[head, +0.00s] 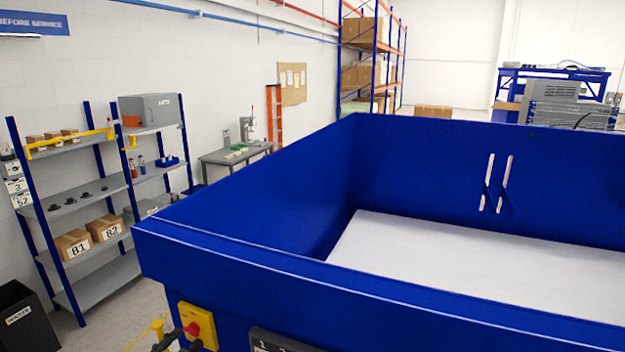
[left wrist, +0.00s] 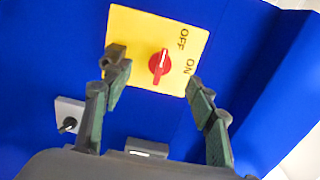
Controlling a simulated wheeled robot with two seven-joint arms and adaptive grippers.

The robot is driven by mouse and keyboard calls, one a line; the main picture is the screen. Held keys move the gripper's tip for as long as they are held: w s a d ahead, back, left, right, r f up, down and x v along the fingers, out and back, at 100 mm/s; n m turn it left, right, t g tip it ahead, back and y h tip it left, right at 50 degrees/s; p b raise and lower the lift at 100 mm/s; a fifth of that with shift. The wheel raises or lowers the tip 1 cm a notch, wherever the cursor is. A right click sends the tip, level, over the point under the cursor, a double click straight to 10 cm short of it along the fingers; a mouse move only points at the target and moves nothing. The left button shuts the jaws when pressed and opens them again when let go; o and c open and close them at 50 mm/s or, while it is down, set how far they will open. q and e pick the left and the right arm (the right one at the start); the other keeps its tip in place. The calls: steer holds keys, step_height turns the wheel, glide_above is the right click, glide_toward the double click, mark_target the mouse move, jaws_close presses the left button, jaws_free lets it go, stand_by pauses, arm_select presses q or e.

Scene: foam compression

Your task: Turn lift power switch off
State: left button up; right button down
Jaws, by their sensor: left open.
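The lift power switch is a yellow plate (head: 207,322) with a red knob (head: 191,329), on the blue front of the large bin. In the left wrist view the red rotary knob (left wrist: 158,66) sits on the yellow plate (left wrist: 130,30), beside the printed words OFF and ON. A white mark on the knob points toward the picture's top, slightly right. My left gripper (left wrist: 156,72) is open, its two fingers either side of the knob and apart from it. In the head view its dark fingers (head: 167,338) show just left of the switch. My right gripper is not in view.
A small grey box with a black knob (left wrist: 68,124) is on the same blue face. The blue bin (head: 230,258) fills the right side, with a pale floor inside. A shelf rack (head: 95,290) and black waste bin (head: 22,325) stand left. Floor between is open.

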arm_select(q)
steer(key=v, duration=0.4)
steer(key=shift+s, duration=0.1)
steer(key=shift+f, duration=0.1)
stand_by(0.3)
